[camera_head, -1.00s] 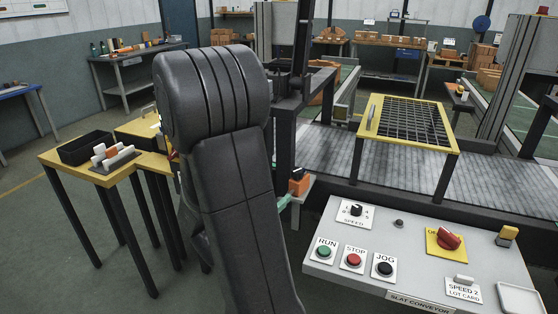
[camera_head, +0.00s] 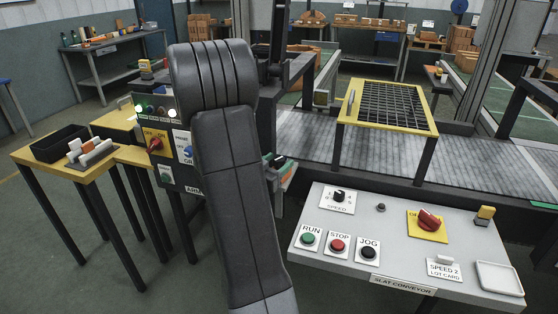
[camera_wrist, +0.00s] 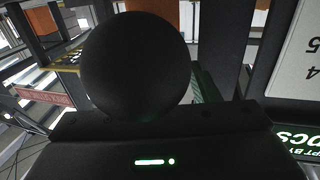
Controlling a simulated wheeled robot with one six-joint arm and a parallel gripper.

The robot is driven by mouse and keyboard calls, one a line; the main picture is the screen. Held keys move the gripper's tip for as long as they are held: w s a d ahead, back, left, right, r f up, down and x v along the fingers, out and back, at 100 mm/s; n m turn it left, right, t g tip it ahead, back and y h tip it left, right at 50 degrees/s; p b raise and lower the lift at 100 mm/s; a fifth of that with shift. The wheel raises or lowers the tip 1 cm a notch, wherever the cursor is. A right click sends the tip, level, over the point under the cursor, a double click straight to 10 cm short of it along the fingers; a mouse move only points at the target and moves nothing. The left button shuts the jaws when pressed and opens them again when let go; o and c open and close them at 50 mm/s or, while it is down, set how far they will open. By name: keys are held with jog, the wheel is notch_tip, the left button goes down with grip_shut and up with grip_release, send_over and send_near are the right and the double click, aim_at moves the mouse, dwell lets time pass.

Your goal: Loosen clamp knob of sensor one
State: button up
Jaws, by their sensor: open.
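A large round black knob-like piece (camera_wrist: 138,65) fills the middle of the wrist view, very close up; I cannot tell for sure that it is the clamp knob of sensor one. My gripper's dark housing (camera_wrist: 155,125), with a green light, lies just below it. The fingertips do not stand out against the dark parts, and contact cannot be judged. In the head view my arm hides the gripper. A small dark and orange piece (camera_head: 278,162), possibly a sensor, shows at the arm's right edge beside the conveyor.
A slat conveyor (camera_head: 460,178) with a yellow-framed guard (camera_head: 432,128) runs behind. A control panel (camera_head: 375,215) stands at front right. A switch cabinet (camera_head: 165,172) is left of my arm, near a yellow table (camera_head: 30,158) with a black bin (camera_head: 60,143). Floor is open at front left.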

jog(key=shift+w+d, duration=0.35)
jog(key=shift+w, duration=0.2)
jog(key=c, duration=1)
jog(key=shift+o, duration=0.2)
